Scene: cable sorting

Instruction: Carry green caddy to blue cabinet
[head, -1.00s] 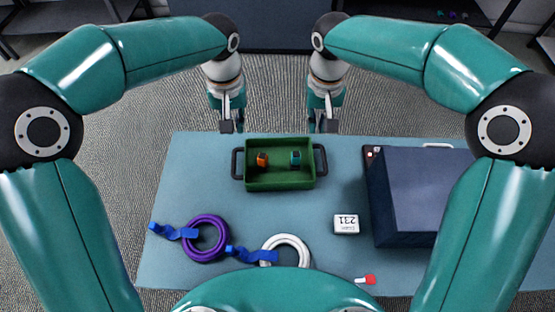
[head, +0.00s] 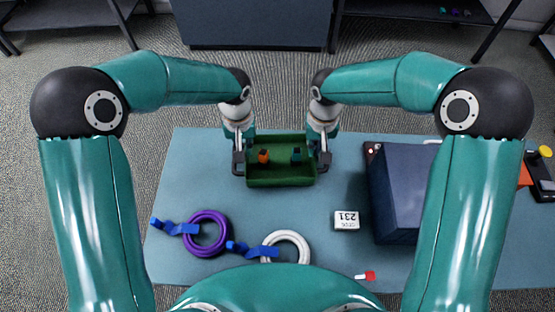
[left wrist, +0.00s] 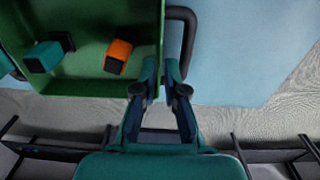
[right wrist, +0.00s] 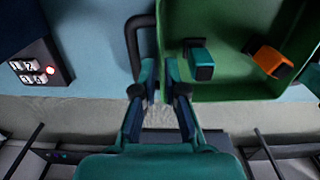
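The green caddy (head: 281,182) sits on the blue mat, its dark handles at left and right. It holds an orange item (head: 263,156) and a teal item (head: 296,155). My left gripper (left wrist: 161,72) is at the left handle (left wrist: 187,40); my right gripper (right wrist: 160,72) is at the right handle (right wrist: 131,45). Both wrist views show a narrow gap between the fingers, near the caddy's side wall. The fingers hide the handles' near ends, and contact is unclear. A dark blue box-like cabinet (head: 403,195) stands at right on the mat.
On the mat (head: 185,175) lie a purple cable coil (head: 207,244), a white coil (head: 297,243), blue ties (head: 174,228), a white block marked 231 (head: 346,220) and a red-tipped piece (head: 369,275). A panel with a red light (right wrist: 37,68) adjoins the cabinet. Dark furniture (head: 258,30) stands across the floor.

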